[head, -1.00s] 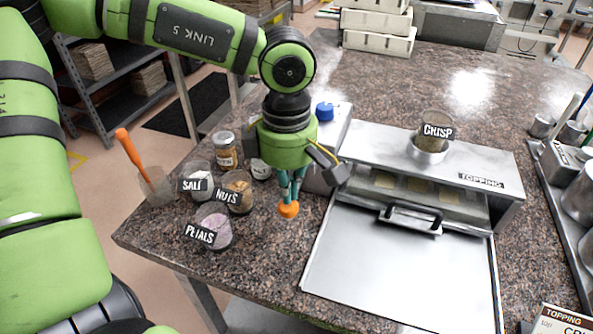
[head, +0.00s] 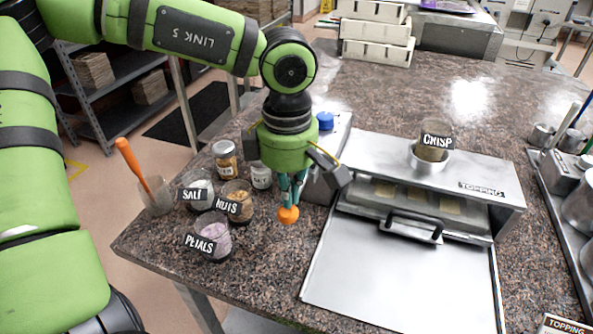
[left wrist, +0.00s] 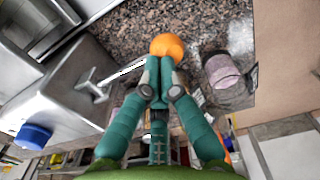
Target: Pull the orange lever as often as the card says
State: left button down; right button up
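The lever's orange ball knob (head: 288,214) is at the left side of the metal topping machine (head: 458,185). In the left wrist view the knob (left wrist: 167,46) is at the end of a thin metal rod (left wrist: 122,73) coming from the machine's side. My left gripper (head: 289,196) points down at the knob. Its teal fingertips (left wrist: 160,80) are close together and appear shut on the lever just behind the knob. The card (head: 568,325) is at the bottom right corner, mostly cut off; only "TOPPING" reads. My right gripper is not in view.
Jars labelled SALT (head: 196,195), NUTS (head: 237,200) and PETALS (head: 209,240) stand left of my left gripper. A cup with an orange-handled tool (head: 135,165) is near the left edge. A CRISP jar (head: 435,143) sits on the machine. A metal plate (head: 395,275) lies in front.

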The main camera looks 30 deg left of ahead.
pick_arm(q)
notch_tip(320, 180, up, 10)
jog(key=p, duration=0.6)
jog(key=shift+r, duration=0.25)
dwell(0.8)
